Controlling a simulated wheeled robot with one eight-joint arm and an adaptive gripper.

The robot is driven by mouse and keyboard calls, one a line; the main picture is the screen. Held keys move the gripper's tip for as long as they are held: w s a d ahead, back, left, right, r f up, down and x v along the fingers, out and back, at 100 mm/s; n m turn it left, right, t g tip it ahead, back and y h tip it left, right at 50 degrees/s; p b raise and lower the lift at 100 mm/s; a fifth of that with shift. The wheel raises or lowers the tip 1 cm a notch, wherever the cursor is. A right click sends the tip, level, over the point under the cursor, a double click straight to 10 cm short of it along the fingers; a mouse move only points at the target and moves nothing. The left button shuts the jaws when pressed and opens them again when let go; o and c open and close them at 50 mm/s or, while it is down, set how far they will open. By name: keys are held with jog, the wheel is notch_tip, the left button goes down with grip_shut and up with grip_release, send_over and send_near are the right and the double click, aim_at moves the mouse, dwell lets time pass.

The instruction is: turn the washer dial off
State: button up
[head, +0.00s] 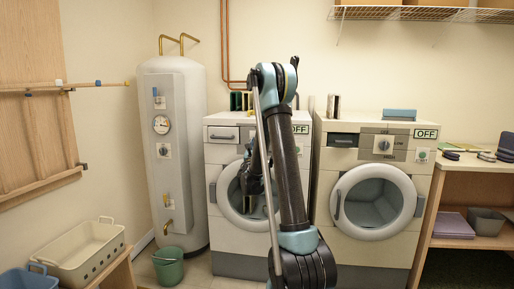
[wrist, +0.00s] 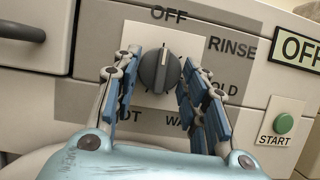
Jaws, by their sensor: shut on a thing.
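The dial (wrist: 155,74) is a round grey knob with a raised ridge, on a pale square plate in the wrist view. Its ridge stands nearly upright, roughly toward the word OFF above it. RINSE, COLD, WARM and HOT are printed around it, partly covered by my fingers. My gripper (wrist: 160,60) is shut on the dial, one blue-padded finger on each side. In the head view my arm is in front of the left washer (head: 222,230), and hides its dial and my gripper.
A green START button (wrist: 284,123) and an OFF sign (wrist: 298,48) are right of the dial; a drawer handle (wrist: 22,31) is left. A second front-loader (head: 330,240) stands to the right. A water heater (head: 178,190) and green bucket (head: 168,268) are on the left.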

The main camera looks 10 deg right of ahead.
jog(key=shift+n, duration=0.4)
jog(key=o, duration=1.1)
jog(key=v, duration=1.1)
jog(key=shift+s+f, duration=0.25)
jog(key=shift+s, duration=0.1)
